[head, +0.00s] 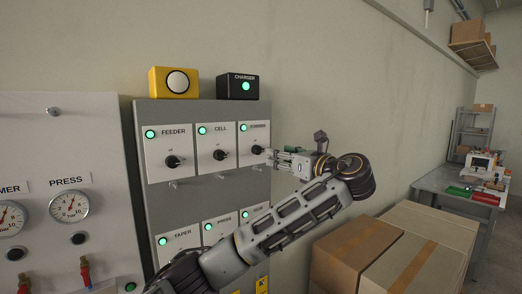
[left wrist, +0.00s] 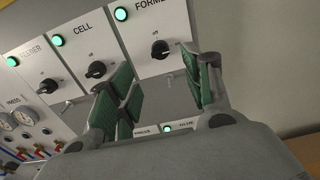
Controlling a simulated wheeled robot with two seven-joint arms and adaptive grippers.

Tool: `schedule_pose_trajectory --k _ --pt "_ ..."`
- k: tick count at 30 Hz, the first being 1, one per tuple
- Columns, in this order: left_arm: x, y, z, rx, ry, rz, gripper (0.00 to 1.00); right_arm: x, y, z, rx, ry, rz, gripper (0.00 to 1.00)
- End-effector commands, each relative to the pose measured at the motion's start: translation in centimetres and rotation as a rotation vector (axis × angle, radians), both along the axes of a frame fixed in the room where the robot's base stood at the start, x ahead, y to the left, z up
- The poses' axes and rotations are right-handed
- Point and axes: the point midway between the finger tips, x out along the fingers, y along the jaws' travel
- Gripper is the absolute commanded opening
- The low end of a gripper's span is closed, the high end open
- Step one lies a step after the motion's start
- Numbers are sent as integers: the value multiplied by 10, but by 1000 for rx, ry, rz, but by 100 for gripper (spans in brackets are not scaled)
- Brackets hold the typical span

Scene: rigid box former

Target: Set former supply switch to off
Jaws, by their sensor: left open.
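The former supply switch is a black rotary knob (head: 258,150) on a white plate at the right end of the panel's upper row. Its green lamp (head: 256,127) is lit. The knob also shows in the left wrist view (left wrist: 160,50), under the label FORMER and a lit lamp (left wrist: 121,14). My left gripper (head: 273,154) is just right of the knob in the head view. In the left wrist view its green-padded fingers (left wrist: 158,60) are spread and empty, with the knob seen between their tips. I cannot tell whether they touch it. My right gripper is out of view.
The cell (head: 220,155) and feeder (head: 172,161) knobs sit to the left, lamps lit. More switches fill the lower row, partly behind my arm. A yellow button box (head: 157,82) and a black charger box (head: 238,88) top the panel. Cardboard boxes (head: 345,264) stand lower right.

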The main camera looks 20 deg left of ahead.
Motion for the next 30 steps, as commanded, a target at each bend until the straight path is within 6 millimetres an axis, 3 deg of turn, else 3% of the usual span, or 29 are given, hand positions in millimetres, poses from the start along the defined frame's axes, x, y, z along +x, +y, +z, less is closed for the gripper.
schedule_pose_trajectory --k 7,23,30 --pt "13 18 2 1 0 3 50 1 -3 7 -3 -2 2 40" --pt "28 37 3 2 -2 2 50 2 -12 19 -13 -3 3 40" --pt "45 60 1 0 2 4 50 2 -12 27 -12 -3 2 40"
